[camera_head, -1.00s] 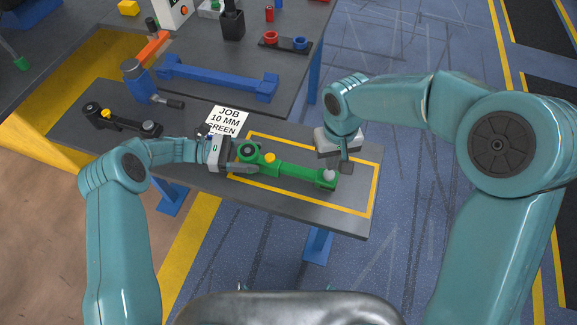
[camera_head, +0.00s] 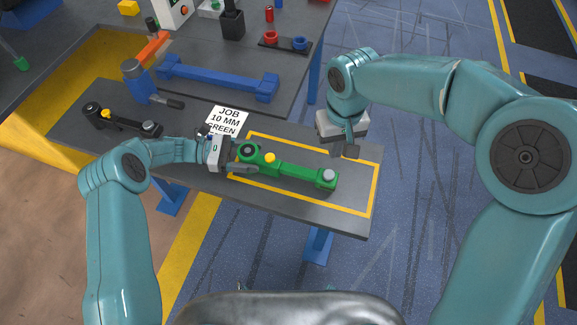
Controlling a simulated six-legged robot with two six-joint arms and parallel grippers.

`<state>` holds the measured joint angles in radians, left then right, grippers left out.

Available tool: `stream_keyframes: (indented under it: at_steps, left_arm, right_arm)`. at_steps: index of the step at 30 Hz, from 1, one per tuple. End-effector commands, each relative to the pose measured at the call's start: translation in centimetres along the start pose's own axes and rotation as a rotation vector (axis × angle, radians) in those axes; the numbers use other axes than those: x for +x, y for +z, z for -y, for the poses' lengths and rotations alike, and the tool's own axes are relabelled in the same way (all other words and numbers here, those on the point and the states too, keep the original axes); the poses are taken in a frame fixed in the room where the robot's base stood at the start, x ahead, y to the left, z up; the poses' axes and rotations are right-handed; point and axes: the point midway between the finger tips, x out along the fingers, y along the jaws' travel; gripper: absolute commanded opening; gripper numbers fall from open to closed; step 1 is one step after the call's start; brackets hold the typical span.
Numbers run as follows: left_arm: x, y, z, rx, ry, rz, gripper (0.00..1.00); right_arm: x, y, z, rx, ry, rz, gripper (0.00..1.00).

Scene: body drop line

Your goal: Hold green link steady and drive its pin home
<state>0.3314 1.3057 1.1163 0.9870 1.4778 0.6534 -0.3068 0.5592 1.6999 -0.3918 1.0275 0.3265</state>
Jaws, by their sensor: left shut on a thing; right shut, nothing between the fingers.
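The green link (camera_head: 293,169) lies on the narrow grey bench inside a yellow outlined rectangle. A yellow knob (camera_head: 269,158) sits near its left end, and a dark round piece shows at that end. A grey round pin (camera_head: 328,175) stands in its right end, with its head visible above the green. My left gripper (camera_head: 236,157) is shut on the left end of the green link. My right gripper (camera_head: 346,150) is shut and empty, above and to the right of the pin, apart from it.
A black link (camera_head: 125,122) lies on the bench's left part. A white card reading JOB 10 MM GREEN (camera_head: 227,120) lies behind the green link. A blue bar (camera_head: 217,79) and a blue-headed tool (camera_head: 140,78) are further back. The right part of the yellow outline is clear.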

Motion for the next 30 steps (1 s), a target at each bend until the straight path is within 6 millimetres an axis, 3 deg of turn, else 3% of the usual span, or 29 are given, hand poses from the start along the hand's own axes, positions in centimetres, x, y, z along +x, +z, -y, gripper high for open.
stream_keyframes:
  at_steps: [2,3,6,17,30]
  left_arm:
    - [0.1,-0.7,0.3,-0.005,-0.004,-0.008,0.18]
    - [0.1,-0.7,0.3,-0.005,-0.004,-0.008,0.68]
    - [0.1,-0.6,0.2,-0.005,-0.005,-0.007,0.94]
    - [-0.6,-0.2,0.0,0.0,-0.001,-0.004,0.94]
    - [-9.8,-0.5,0.0,-0.002,0.0,-0.006,0.94]
  right_arm:
    - [0.1,0.0,0.0,0.0,0.0,0.0,0.0]
    - [0.1,0.0,0.0,0.0,0.0,0.0,0.0]
    - [0.1,0.0,0.0,0.0,0.0,0.0,0.0]
    - [0.1,0.0,0.0,0.0,0.0,0.0,0.0]
    - [0.0,0.0,0.0,0.0,0.0,0.0,0.0]
